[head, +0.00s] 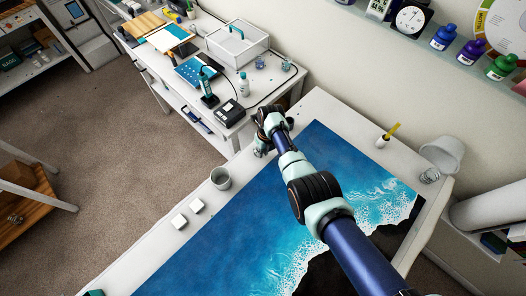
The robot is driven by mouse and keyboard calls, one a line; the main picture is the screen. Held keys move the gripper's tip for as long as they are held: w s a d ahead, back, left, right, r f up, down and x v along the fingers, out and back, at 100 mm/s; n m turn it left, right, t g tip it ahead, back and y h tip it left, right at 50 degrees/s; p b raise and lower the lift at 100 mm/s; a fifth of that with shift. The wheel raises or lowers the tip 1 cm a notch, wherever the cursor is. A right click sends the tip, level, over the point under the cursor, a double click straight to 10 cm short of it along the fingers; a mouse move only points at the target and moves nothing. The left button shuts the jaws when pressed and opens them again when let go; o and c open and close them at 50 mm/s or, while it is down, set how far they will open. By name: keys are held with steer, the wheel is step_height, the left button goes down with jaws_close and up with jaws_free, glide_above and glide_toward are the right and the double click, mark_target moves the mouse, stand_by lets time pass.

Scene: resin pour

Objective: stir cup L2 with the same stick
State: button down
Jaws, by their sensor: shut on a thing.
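My gripper (260,149) is at the far end of my outstretched arm, near the back edge of the white table. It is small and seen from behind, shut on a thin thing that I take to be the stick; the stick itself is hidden. A pale grey cup (220,179) stands upright at the table's left edge, apart from my gripper on its lower left. A small white cup (382,142) with a yellow stick (393,131) leaning in it stands at the back right. I cannot read any label, so I cannot tell which cup is L2.
A blue ocean-like resin panel (240,225) covers most of the table (318,104). A white tub (443,152) lies at the right. A side bench (222,112) holds a black-based tool, a bottle and a white basket.

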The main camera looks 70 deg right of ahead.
step_height(320, 180, up, 6)
steer(key=s+a+p, duration=0.1)
steer(key=s+p, duration=0.1)
steer(key=p, duration=0.2)
steer(key=shift+s+p, duration=0.25)
steer(key=shift+p, duration=0.05)
stand_by(0.5)
steer(key=shift+r, duration=2.5)
